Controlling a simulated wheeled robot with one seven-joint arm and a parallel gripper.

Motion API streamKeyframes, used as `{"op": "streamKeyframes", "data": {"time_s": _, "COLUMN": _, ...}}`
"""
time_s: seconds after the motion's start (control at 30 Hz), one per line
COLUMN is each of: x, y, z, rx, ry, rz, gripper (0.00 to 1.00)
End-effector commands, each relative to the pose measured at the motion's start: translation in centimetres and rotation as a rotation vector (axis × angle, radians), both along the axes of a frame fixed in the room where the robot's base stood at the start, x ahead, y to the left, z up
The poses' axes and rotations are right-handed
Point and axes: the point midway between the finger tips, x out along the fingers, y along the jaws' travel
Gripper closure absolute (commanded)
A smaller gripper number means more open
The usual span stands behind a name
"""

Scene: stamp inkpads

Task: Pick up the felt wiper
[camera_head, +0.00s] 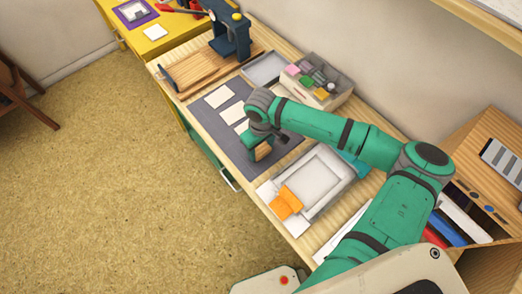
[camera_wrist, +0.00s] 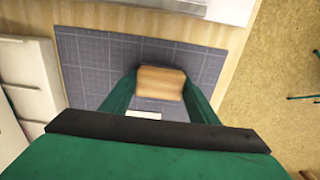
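The felt wiper, seen as a small wooden block, shows in the wrist view (camera_wrist: 161,83) over the dark gridded mat. In the head view the block (camera_head: 262,153) is at my fingertips, over the front right part of the mat. My gripper (camera_head: 260,148) points down there. In the wrist view its two green fingers (camera_wrist: 161,90) lie against the block's left and right sides, with no clear gap. The block's underside is hidden, so I cannot tell whether it touches the mat.
The dark mat (camera_head: 212,113) holds several white cards. A tray of coloured pads (camera_head: 318,88) stands behind it. A wooden rack (camera_head: 205,72) and a blue press (camera_head: 230,38) are at the left. A grey-white tray (camera_head: 325,178) and an orange item (camera_head: 287,201) lie to the right.

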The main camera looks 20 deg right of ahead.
Motion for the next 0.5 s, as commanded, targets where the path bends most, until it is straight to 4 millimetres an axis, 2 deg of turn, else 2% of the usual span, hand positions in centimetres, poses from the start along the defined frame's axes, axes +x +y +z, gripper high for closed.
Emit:
{"op": "streamKeyframes", "data": {"time_s": 0.33, "x": 0.0, "y": 0.0, "z": 0.1, "rx": 0.0, "ry": 0.0, "rz": 0.0, "gripper": 0.68}}
{"op": "streamKeyframes", "data": {"time_s": 0.5, "x": 0.0, "y": 0.0, "z": 1.0, "rx": 0.0, "ry": -0.001, "rz": 0.0, "gripper": 0.68}}
